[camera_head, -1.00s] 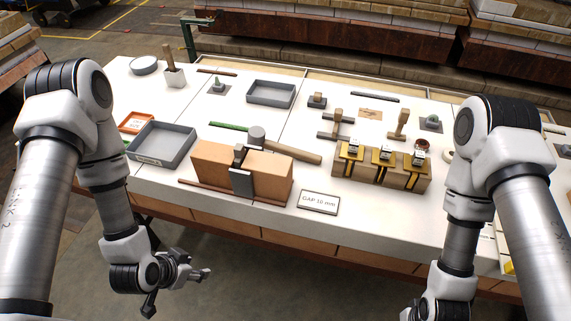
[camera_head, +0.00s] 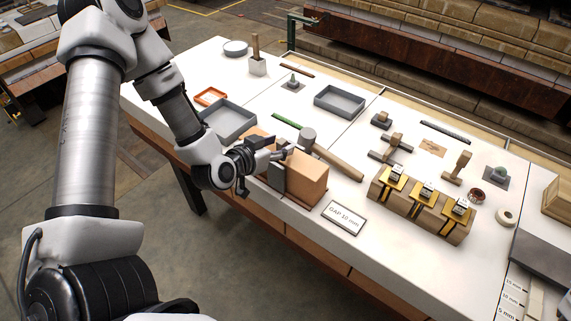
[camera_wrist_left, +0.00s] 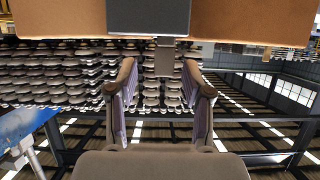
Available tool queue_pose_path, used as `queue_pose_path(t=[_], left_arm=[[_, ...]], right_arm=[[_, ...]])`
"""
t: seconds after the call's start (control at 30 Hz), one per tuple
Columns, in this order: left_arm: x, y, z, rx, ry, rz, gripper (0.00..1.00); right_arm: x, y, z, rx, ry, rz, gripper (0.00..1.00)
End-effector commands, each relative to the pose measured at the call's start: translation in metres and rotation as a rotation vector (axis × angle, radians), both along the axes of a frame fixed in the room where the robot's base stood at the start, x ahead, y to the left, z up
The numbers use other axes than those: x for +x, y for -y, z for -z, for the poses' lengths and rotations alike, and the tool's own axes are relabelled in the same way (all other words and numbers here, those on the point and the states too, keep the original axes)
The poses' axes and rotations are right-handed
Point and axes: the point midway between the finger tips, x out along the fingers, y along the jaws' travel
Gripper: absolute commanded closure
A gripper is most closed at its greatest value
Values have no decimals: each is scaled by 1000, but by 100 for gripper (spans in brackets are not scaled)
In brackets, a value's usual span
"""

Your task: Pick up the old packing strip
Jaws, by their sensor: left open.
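Two tan blocks (camera_head: 307,178) stand at the table's front edge. A grey piece (camera_head: 276,176) sits at the joint between them, partly hidden by my left gripper; it looks like the old packing strip, but I cannot be sure. In the left wrist view the grey piece (camera_wrist_left: 148,17) hangs between the tan blocks (camera_wrist_left: 245,20), with a small grey tab (camera_wrist_left: 165,58) below it. My left gripper (camera_head: 284,150) is at the front of the blocks, open and empty. Its fingers (camera_wrist_left: 160,92) spread on either side below the tab. My right gripper is out of view.
A mallet (camera_head: 325,155) lies behind the blocks, with a green strip (camera_head: 287,120) beyond it. A grey tray (camera_head: 229,118) stands left, another (camera_head: 339,101) farther back. A gap sign (camera_head: 344,217) and a block with yellow clamps (camera_head: 424,204) are on the right.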

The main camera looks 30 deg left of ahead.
Motion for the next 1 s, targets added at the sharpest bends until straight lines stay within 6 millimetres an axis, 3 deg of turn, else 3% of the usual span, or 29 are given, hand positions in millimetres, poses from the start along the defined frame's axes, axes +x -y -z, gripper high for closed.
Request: queue_pose_path(t=[0.13,0.37,0.53,1.0], left_arm=[[22,2,11,3,-1,2,50],[26,2,13,-1,-1,0,50],[26,2,13,-1,-2,0,100],[26,2,9,0,-1,0,100]], right_arm=[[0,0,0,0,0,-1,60],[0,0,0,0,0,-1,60],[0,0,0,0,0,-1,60],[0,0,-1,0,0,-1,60]])
